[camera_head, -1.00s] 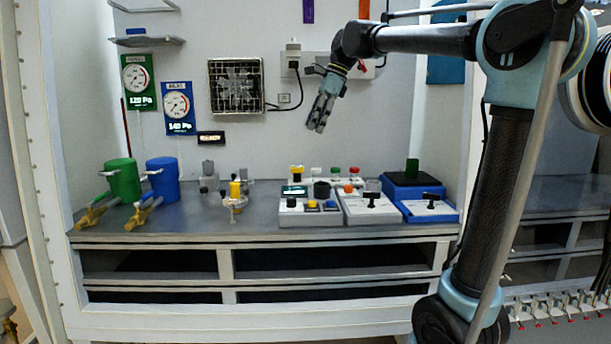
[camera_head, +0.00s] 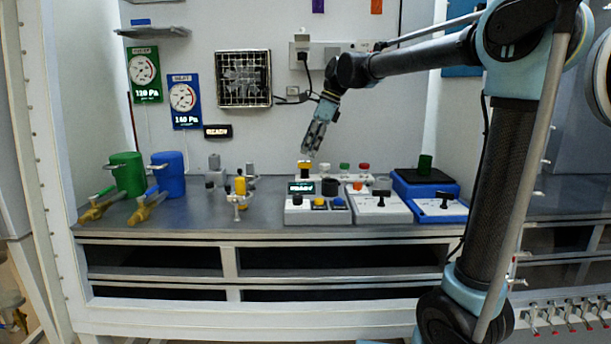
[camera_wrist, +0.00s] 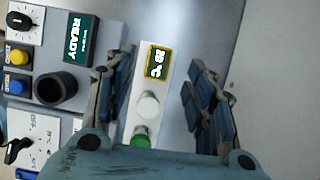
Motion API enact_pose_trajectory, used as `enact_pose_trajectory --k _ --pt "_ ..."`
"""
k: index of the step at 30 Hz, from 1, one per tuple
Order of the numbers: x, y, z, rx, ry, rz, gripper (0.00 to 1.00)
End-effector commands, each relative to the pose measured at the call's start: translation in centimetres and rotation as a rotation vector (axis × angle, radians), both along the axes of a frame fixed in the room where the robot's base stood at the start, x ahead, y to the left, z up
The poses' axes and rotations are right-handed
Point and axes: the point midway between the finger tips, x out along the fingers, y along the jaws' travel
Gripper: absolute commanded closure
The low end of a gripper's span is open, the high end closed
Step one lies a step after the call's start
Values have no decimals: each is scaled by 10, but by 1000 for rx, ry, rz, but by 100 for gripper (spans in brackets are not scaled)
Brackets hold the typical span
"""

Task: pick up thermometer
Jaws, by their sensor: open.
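The thermometer (camera_wrist: 158,62) shows in the wrist view as a small dark display with a yellow border, reading about 20 °C. It stands at one end of a white rack (camera_wrist: 139,115). In the head view the thermometer (camera_head: 305,167) is a small yellow and black piece at the rack's left end, behind the control boxes. My gripper (camera_head: 309,155) is just above it in the head view, pointing down. In the wrist view my gripper (camera_wrist: 160,82) has its fingers apart, one on each side of the thermometer and rack. Contact is not visible.
A grey box with a READY display (camera_head: 318,208) stands in front of the rack. White (camera_head: 378,207) and blue (camera_head: 436,208) boxes are to the right. Green (camera_head: 127,174) and blue (camera_head: 168,174) cylinders stand at left. The back wall is close behind the rack.

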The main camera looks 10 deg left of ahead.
Motion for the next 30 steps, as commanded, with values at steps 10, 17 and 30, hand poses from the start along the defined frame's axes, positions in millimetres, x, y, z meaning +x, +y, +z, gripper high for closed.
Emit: enact_pose_trajectory --k 10,17,30 --pt "-1 7 -26 0 -1 0 50" --pt "-3 15 -54 0 -2 1 50" --pt "-4 18 -60 0 0 1 70"
